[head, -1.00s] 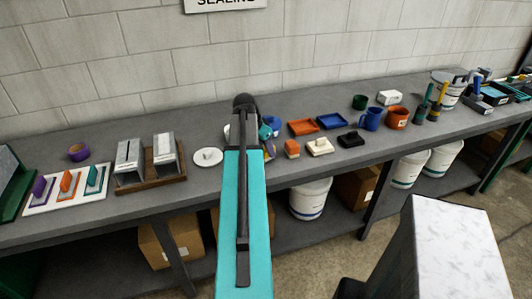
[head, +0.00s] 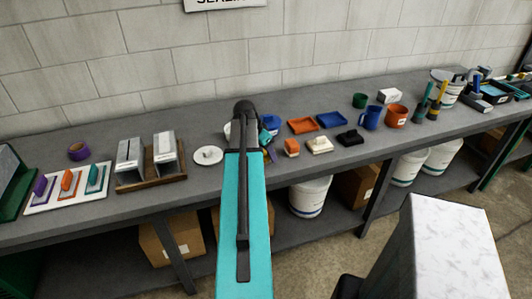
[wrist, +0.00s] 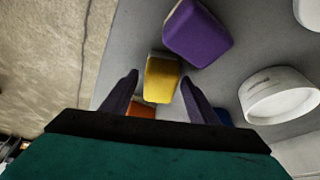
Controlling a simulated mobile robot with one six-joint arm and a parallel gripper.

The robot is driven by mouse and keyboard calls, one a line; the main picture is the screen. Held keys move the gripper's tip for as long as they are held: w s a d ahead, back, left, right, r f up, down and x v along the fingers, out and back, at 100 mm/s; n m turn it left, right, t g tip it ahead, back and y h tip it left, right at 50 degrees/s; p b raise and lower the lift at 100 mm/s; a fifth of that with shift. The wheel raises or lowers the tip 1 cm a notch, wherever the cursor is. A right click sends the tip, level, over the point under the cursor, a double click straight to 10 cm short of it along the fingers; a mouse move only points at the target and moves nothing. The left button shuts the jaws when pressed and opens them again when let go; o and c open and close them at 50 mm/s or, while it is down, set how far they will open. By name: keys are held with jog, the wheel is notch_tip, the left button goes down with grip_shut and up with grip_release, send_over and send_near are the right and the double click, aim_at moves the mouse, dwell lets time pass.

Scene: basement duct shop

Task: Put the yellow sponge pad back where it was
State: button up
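The yellow sponge pad (wrist: 162,79) shows in the wrist view on the grey bench top, between and just beyond my fingertips. My gripper (wrist: 161,76) is open, with one dark finger on each side of the pad and a visible gap on both sides. I cannot tell how high the fingertips are above the bench. In the head view my own arm hides the gripper and most or all of the pad.
In the wrist view, a purple block (wrist: 198,32) lies close beyond the pad and a white round container (wrist: 278,95) stands to the right. In the head view, orange (head: 303,125) and blue trays (head: 332,121), several small blocks and mugs stand right of my arm.

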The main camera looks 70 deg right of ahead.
jog(key=shift+r, duration=0.25)
jog(key=b+v, duration=0.2)
jog(key=v, duration=0.9)
jog(key=shift+a+r, duration=0.2)
jog(key=shift+r, duration=0.15)
jog(key=shift+w, duration=0.1)
dwell(0.7)
